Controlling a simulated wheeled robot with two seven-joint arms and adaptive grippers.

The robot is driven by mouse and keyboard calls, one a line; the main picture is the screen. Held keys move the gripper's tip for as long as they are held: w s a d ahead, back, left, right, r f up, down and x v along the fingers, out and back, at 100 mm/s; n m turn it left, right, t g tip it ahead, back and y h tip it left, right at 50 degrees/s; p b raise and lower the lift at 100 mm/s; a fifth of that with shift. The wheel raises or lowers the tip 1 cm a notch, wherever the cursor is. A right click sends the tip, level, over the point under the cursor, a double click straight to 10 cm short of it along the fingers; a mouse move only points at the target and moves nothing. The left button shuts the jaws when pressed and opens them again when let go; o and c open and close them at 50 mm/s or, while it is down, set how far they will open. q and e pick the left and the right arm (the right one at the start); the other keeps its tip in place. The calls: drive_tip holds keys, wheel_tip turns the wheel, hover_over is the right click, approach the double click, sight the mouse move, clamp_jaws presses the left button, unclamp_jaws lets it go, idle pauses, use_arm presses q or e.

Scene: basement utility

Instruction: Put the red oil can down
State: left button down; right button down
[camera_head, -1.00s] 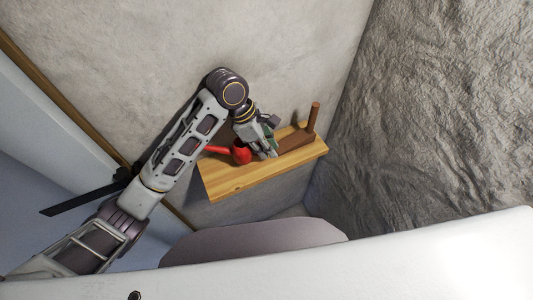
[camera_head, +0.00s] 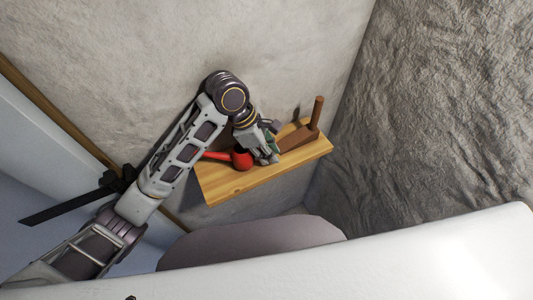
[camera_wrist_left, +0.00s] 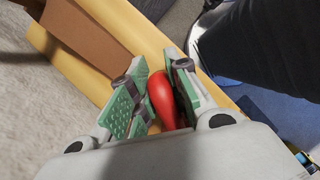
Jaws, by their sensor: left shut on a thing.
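The red oil can (camera_head: 242,159) is at the wooden shelf (camera_head: 232,184), with its spout pointing left in the head view. My left gripper (camera_head: 268,157) is at its right side, fingers pointing down toward the shelf. In the left wrist view the red can (camera_wrist_left: 162,97) sits between the two green-padded fingers of the left gripper (camera_wrist_left: 160,85), which is shut on it. The can's underside is hidden, so I cannot tell whether it touches the shelf. My right gripper is not in view.
A brown wooden block with an upright peg (camera_head: 315,115) stands on the shelf's right end, close to my left gripper. The shelf's left front part is bare. A plaster wall (camera_head: 290,50) is behind, and a rough stone wall (camera_head: 440,120) is to the right.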

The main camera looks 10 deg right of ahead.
use_arm(q)
drive_tip(key=shift+w+f+b, duration=0.1)
drive_tip(key=shift+f+b, duration=0.2)
idle(0.4)
drive_tip(key=c, duration=1.8)
unclamp_jaws()
drive_tip(key=o, duration=0.5)
drive_tip(key=shift+c, duration=0.2)
drive_tip(key=shift+r, duration=0.1)
